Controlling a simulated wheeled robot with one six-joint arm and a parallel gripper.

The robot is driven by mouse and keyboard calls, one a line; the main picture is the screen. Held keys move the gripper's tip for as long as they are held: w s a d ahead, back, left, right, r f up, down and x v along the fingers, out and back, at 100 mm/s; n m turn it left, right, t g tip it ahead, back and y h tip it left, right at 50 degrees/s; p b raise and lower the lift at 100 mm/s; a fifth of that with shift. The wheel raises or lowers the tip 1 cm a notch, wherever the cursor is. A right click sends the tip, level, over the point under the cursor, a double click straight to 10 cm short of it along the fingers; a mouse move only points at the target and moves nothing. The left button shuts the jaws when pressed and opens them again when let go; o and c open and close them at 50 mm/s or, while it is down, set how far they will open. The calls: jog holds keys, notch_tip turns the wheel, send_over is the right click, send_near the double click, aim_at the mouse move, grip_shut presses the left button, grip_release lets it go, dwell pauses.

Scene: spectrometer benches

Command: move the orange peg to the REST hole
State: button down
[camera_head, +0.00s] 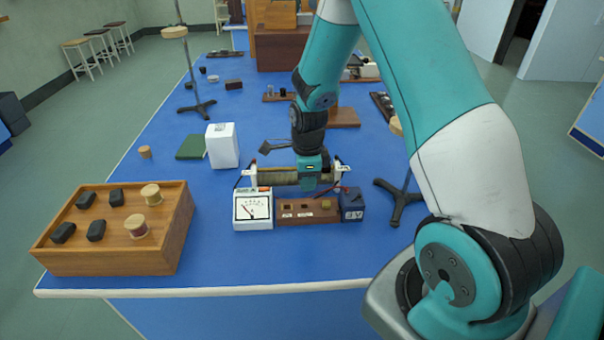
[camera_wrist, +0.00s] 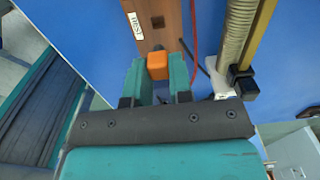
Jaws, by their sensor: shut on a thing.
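The orange peg (camera_wrist: 157,66) shows in the wrist view between the two fingers of my gripper (camera_wrist: 158,76), which is shut on it. The peg is over the lower visible part of the brown wooden block (camera_wrist: 172,28); I cannot tell whether its foot is in a hole. The dark square REST hole (camera_wrist: 157,21) lies beyond the peg, beside its white label, and looks empty. In the head view my gripper (camera_head: 314,186) is low over the right part of the wooden block (camera_head: 290,220). The peg is not clear there.
A white meter (camera_head: 253,210) stands left of the block and a dark blue battery box (camera_head: 352,206) right of it. A long coil (camera_head: 275,178) lies close behind. A red wire runs beside the block.

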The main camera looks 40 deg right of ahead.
jog(key=shift+a+f+b, duration=0.1)
jog(key=shift+f+b, duration=2.45)
jog(key=shift+f, duration=0.7)
jog(key=c, duration=0.9)
grip_release()
jog(key=shift+c, duration=0.2)
jog(key=shift+r, duration=0.1)
notch_tip(320, 180, up, 17)
jog(key=shift+r, duration=0.1)
